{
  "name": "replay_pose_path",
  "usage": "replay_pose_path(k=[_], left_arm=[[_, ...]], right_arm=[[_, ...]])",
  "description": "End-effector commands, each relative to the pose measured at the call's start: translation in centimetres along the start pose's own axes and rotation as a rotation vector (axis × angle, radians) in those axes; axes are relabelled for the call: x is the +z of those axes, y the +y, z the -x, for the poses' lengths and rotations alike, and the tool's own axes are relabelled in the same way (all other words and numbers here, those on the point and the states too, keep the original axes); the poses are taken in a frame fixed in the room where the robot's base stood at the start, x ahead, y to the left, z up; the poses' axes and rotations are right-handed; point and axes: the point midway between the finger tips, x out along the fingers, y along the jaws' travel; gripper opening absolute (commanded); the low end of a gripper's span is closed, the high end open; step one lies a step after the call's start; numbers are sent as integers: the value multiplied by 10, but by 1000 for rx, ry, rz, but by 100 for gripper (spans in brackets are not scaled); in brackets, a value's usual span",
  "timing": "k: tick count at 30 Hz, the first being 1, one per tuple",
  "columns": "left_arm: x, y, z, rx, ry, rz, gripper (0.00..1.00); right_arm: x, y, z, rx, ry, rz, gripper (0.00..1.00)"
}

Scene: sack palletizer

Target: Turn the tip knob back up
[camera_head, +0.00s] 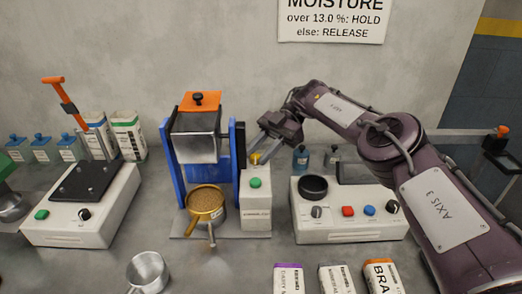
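The tipping device has a blue frame (240,150), a steel hopper (196,148) with an orange lid (199,102), and a grey-white side box (256,205) with a green button (256,183). A yellow knob (256,158) sits at the top of this box; I take it for the tip knob. Its turn position is too small to read. My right gripper (259,150) reaches down from the upper right to the knob. Its fingers look apart, with the tips close beside the knob. I cannot tell whether they touch it. My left gripper is out of view.
A brass pan of grain (206,201) stands below the hopper. A white meter (350,222) with a black cup and knobs is at right. A metal cup (147,272) and several packets stand in front.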

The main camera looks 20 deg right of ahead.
Motion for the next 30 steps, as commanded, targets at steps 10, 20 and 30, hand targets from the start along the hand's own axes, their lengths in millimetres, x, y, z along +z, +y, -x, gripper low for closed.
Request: replay_pose_path(k=[10,20,30], left_arm=[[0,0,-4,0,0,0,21],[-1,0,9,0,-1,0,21],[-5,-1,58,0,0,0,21]], right_arm=[[-30,0,13,2,-2,5,32],[-110,0,46,2,1,5,32],[-174,1,72,0,1,-1,32]])
